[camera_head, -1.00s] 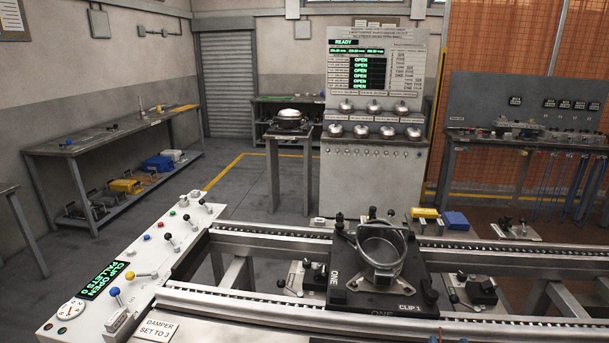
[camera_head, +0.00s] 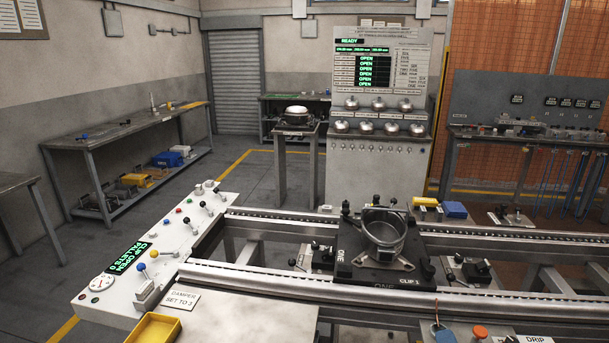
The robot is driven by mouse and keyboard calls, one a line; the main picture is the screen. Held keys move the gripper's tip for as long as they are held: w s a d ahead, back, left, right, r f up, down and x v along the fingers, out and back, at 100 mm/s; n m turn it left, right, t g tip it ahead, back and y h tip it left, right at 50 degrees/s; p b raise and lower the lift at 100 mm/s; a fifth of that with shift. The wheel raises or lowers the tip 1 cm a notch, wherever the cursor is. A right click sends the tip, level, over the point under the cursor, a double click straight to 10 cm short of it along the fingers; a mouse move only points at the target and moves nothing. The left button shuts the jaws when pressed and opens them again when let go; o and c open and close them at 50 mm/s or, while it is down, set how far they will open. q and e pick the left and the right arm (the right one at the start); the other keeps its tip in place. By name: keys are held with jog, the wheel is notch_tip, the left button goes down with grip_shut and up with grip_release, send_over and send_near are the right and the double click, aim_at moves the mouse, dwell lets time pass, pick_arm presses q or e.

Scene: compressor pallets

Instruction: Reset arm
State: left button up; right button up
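Neither of my arms nor grippers shows in the head view. A black pallet (camera_head: 352,262) marked "ONE" and "CLIP 1" sits on the conveyor rails (camera_head: 270,276) at the centre right. It bears an open metal ring-shaped housing (camera_head: 384,232). The sloped control panel (camera_head: 190,228) at the left carries small levers and coloured knobs. Its green display (camera_head: 129,258) reads "CLIP OPEN" and "PALLETS 0".
A yellow tray (camera_head: 153,328) stands at the front edge beside the "DAMPER SET TO 3" sign (camera_head: 182,300). A display stand (camera_head: 376,160) with several metal domes is behind the conveyor. A workbench (camera_head: 125,135) stands at the left wall. Open floor lies between.

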jog(key=s+a+f+m+g+y, duration=0.1)
jog(key=s+f+m, duration=0.4)
jog(key=s+m, duration=0.5)
jog(key=s+a+f+m+g+y, duration=0.1)
jog(key=s+f+m+g, duration=0.3)
jog(key=s+m, duration=0.6)
jog(key=shift+s+a+f, duration=0.5)
jog(key=shift+s+f, duration=0.2)
jog(key=shift+s, duration=0.05)
